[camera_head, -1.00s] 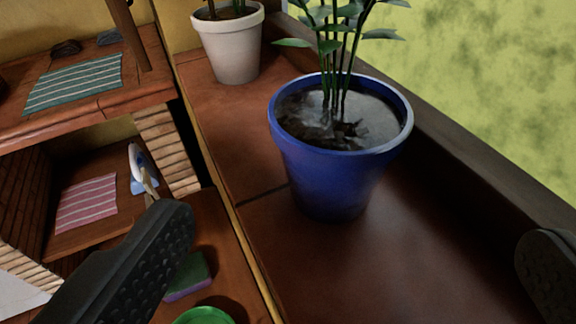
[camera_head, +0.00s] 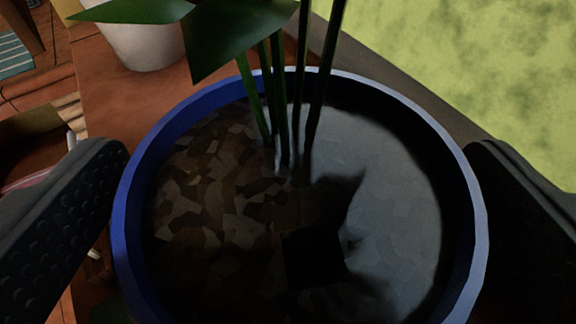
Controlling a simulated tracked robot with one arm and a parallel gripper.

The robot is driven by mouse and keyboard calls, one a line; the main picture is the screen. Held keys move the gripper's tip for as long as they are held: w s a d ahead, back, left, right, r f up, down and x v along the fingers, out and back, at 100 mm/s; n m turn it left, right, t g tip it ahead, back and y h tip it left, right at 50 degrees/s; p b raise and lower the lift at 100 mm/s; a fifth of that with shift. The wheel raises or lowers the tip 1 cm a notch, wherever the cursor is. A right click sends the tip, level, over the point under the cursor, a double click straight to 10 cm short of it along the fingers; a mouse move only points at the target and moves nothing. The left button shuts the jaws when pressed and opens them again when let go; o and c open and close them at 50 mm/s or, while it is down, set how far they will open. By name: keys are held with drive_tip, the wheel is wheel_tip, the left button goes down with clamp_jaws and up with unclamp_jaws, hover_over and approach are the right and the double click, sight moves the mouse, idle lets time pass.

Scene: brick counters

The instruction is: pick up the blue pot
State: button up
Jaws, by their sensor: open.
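The blue pot (camera_head: 130,215) fills the middle of the view, seen from above, with its rim close to the camera. Dark soil and green plant stems show inside it. My gripper (camera_head: 300,205) is open, with one dark finger at the left of the pot and the other at the right. Both fingers are close to the rim. I cannot tell whether either one touches it. The pot's lower body and base are hidden below the rim.
A white pot (camera_head: 140,42) stands behind and to the left on the reddish-brown tiled ledge (camera_head: 105,95). A dark edge and a yellow-green area lie at the right. A lower counter with a striped cloth (camera_head: 14,55) shows at the far left.

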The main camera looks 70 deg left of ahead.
drive_tip(key=shift+w+a+f, duration=0.15)
drive_tip(key=shift+a, duration=0.35)
drive_tip(key=c, duration=1.5)
